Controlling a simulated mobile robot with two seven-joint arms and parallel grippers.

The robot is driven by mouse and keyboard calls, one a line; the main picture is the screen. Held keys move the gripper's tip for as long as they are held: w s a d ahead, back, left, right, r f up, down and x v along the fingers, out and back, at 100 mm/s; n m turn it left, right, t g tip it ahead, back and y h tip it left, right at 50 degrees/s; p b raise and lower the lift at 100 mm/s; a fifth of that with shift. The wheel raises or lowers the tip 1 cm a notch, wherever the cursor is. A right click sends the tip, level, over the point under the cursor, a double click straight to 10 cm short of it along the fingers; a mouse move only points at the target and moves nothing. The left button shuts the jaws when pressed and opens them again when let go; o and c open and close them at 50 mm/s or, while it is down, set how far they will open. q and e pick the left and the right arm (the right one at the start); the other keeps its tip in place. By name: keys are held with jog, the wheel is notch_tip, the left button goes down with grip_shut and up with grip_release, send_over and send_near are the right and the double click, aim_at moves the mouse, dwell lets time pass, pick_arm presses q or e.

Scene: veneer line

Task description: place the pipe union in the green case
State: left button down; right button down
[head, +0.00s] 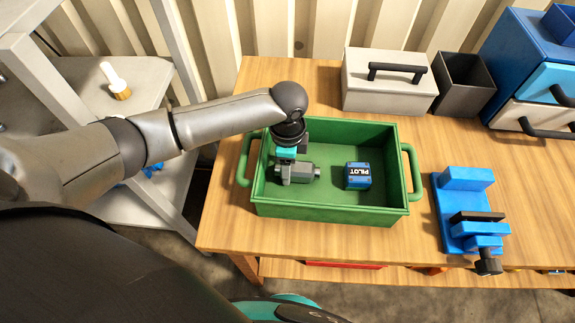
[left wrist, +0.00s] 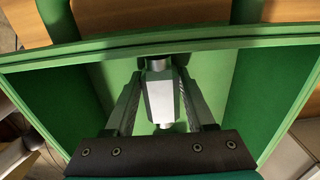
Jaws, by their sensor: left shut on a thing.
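The green case (head: 330,212) is an open box with a handle at each end, on the wooden table. My left gripper (head: 287,172) reaches down into its left part and is shut on the grey metal pipe union (head: 306,171). In the left wrist view, the pipe union (left wrist: 158,98) sits between the two fingers, with the green case's wall (left wrist: 205,42) around it. The union is inside the case's outline, low near the floor; I cannot tell whether it touches the floor. My right gripper is not in view.
A blue box marked PILOT (head: 357,176) lies in the case, right of the union. A blue vise (head: 468,210) stands right of the case. A grey toolbox (head: 389,85), a dark open bin (head: 465,86) and a blue drawer cabinet (head: 525,62) stand behind.

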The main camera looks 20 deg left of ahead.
pick_arm(q)
jog(key=shift+f, duration=0.1)
jog(key=shift+c, duration=1.2)
grip_release()
notch_tip(320, 180, up, 12)
jog(key=p, duration=0.2)
jog(key=shift+r, duration=0.2)
